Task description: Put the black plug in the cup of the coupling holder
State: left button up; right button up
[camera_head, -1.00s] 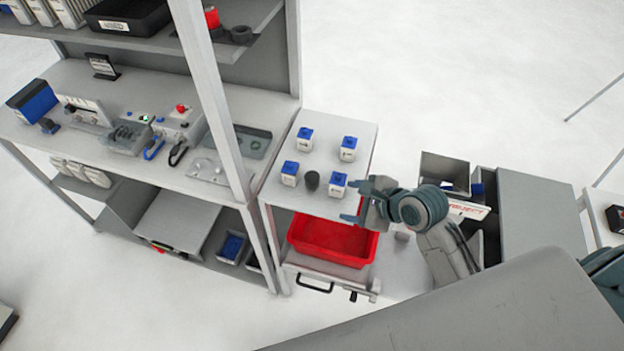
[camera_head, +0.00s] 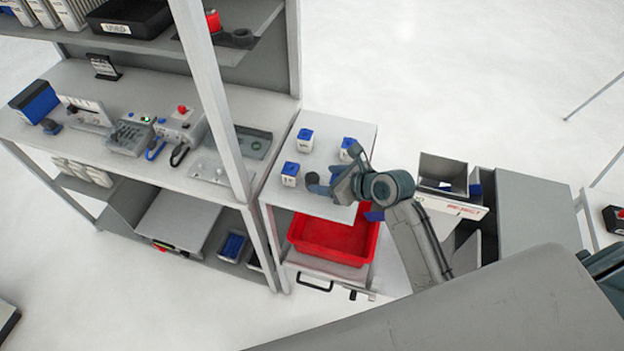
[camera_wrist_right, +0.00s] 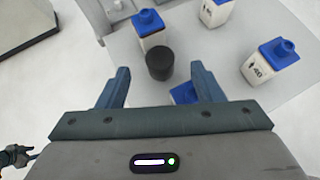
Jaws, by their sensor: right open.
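The black plug (camera_wrist_right: 160,63) is a short dark cylinder standing upright on the small side table (camera_head: 348,132). In the head view the plug (camera_head: 312,178) is partly covered by my right gripper (camera_head: 335,178). In the right wrist view my right gripper (camera_wrist_right: 160,72) is open, with its fingers spread to either side of the plug, which is not gripped. A blue-capped bottle (camera_wrist_right: 183,93) is close to the right-hand finger. I cannot make out the coupling holder or its cup with certainty.
Several white bottles with blue caps, such as one (camera_head: 290,174) left of the plug, stand around it. A red bin (camera_head: 335,240) is below the table top. A workbench with devices (camera_head: 130,138) and a shelf post (camera_head: 210,95) are at left.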

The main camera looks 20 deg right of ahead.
aim_at(313, 177)
jog(key=shift+p+x, duration=0.5)
jog(key=shift+x, duration=1.9)
jog(key=c, duration=1.1)
jog(key=shift+r, duration=0.15)
